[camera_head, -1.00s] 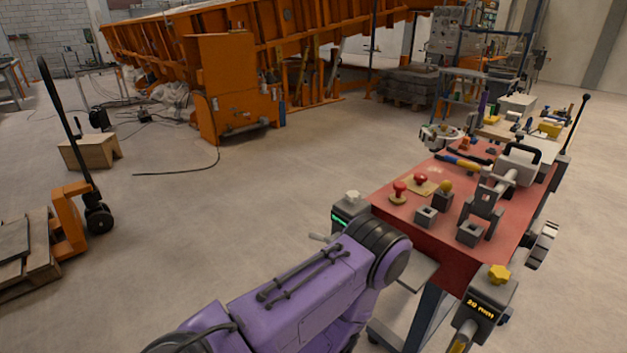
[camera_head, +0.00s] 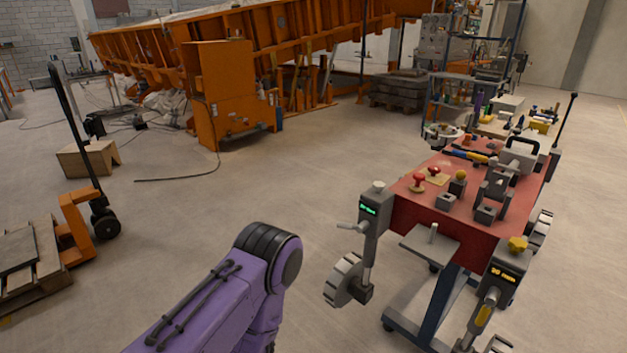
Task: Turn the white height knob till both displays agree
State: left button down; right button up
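The white height knob (camera_head: 378,186) sits on top of a grey post at the near left corner of the red-topped cart. Below it is a display with green characters (camera_head: 368,209), too small to read surely. The other display (camera_head: 502,275) reads about "20 mm" in orange, under a yellow knob (camera_head: 517,244) at the near right corner. Whether the displays agree cannot be told. A purple arm link of mine rises from the bottom, left of the white knob and apart from it. Neither gripper is in view.
The red cart top (camera_head: 465,225) carries red mushroom-shaped knobs (camera_head: 418,180) and grey metal blocks. A grey wheel (camera_head: 343,280) hangs below the white-knob post, and a small shelf (camera_head: 430,246) juts out. A pallet jack (camera_head: 78,215) stands left. The floor between is clear.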

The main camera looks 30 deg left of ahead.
aim_at(379, 186)
jog(key=u, duration=0.5)
jog(key=i, duration=1)
jog(key=z, duration=0.05)
jog(key=k, duration=0.65)
jog(key=z, duration=0.95)
jog(key=i, duration=0.5)
jog(key=u, duration=0.05)
jog(key=k, duration=0.4)
jog(key=z, duration=0.3)
